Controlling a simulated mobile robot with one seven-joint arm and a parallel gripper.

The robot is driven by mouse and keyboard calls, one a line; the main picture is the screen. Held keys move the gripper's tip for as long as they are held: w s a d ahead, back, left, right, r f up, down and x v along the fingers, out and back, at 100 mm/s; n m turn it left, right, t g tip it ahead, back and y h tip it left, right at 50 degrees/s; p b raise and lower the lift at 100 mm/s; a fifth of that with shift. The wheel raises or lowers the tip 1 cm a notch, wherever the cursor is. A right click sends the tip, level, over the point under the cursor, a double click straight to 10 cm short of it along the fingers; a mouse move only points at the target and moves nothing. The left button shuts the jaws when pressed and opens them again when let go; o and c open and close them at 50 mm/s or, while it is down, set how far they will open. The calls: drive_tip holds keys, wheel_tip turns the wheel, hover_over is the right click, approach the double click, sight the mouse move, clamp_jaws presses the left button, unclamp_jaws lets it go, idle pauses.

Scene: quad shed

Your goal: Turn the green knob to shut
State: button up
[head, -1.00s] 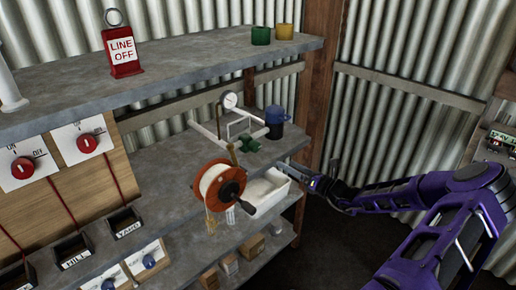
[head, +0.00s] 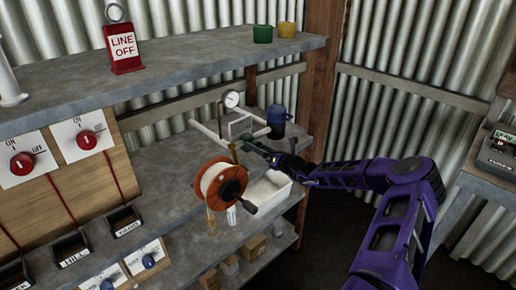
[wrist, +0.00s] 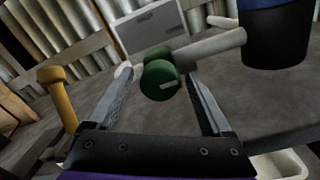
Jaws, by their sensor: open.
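The green knob (wrist: 160,76) sits on white pipework and shows in the wrist view just beyond and between my fingertips. A pale mark shows on its face. In the head view the green knob (head: 247,137) is on the middle shelf, partly hidden by my gripper. My gripper (head: 262,148) reaches in from the right. In the wrist view my gripper (wrist: 155,92) is open, with one finger on each side of the knob. I cannot tell whether the fingers touch it.
A blue and black mug (head: 277,122) stands right of the knob. An orange reel (head: 220,184) and a white tray (head: 268,190) are in front. A gauge (head: 231,99) stands behind. A yellow post (wrist: 58,92) is left of my fingers.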

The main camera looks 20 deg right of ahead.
clamp_jaws()
idle(0.4)
drive_tip(key=shift+n, duration=0.3)
drive_tip(key=n+p, duration=0.1)
drive_tip(key=n, duration=0.7)
drive_tip(key=shift+n+p, duration=0.3)
drive_tip(key=shift+n, duration=0.1)
drive_tip(key=n+b, duration=0.1)
drive_tip(key=n, duration=0.3)
drive_tip(key=shift+f, duration=0.1)
drive_tip(key=shift+n+h+b, duration=0.4)
drive_tip(key=shift+n+b, duration=0.65)
drive_tip(key=shift+n, duration=0.95)
